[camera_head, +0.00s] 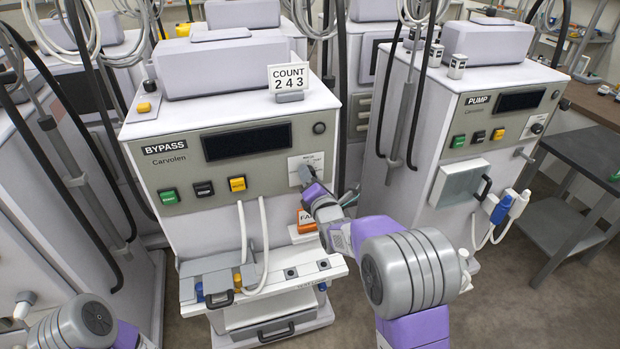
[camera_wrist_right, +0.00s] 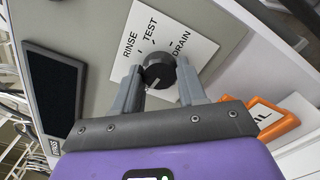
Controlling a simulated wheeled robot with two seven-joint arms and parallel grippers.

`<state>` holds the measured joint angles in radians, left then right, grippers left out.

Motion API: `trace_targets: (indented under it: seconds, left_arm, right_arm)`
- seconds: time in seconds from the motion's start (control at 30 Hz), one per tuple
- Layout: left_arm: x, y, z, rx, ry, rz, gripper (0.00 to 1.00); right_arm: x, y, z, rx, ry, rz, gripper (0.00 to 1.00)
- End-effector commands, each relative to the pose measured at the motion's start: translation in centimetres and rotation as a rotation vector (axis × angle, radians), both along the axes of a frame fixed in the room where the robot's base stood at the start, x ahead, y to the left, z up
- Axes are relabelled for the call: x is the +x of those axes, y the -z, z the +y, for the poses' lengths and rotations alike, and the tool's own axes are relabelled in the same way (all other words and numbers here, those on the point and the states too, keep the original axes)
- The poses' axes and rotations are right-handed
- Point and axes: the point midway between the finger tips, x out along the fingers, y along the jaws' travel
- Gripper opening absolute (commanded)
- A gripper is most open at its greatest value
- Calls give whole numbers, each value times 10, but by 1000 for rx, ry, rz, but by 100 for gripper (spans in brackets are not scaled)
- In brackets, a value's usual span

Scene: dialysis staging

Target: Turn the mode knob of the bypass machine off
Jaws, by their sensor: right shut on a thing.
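The bypass machine (camera_head: 165,218) stands in the middle of the head view, with its name plate, dark display and colored buttons on the front panel. Its mode knob (camera_wrist_right: 158,72) is black and round, on a white plate (camera_wrist_right: 133,60) marked RINSE, TEST and DRAIN. My right gripper (camera_wrist_right: 159,84) is shut on the knob, one finger on each side. In the head view my right gripper (camera_head: 306,177) reaches the white plate and hides the knob. The knob's pointer direction is unclear. My left arm shows at the lower left, but its gripper is not visible.
A drawer and tray shelf (camera_head: 330,268) stick out below the panel. Several hoses hang from poles around the machines.

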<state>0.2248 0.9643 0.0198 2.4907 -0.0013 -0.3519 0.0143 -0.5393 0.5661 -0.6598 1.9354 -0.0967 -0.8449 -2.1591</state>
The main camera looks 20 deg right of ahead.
Motion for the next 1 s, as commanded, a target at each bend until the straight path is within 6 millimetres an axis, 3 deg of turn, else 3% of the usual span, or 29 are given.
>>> trace_targets:
  seconds: [0.3,0.87,0.9,1.0]
  left_arm:
    - [0,-1,0,0,0,0,0]
    - [0,-1,0,0,0,0,0]
    - [0,-1,0,0,0,0,0]
    - [0,-1,0,0,0,0,0]
  right_arm:
    - [0,0,0,-134,-1,-5,11]
    - [0,0,0,-166,0,-6,11]
    - [0,0,0,-166,0,-6,44]
    - [0,0,0,-165,0,-6,59]
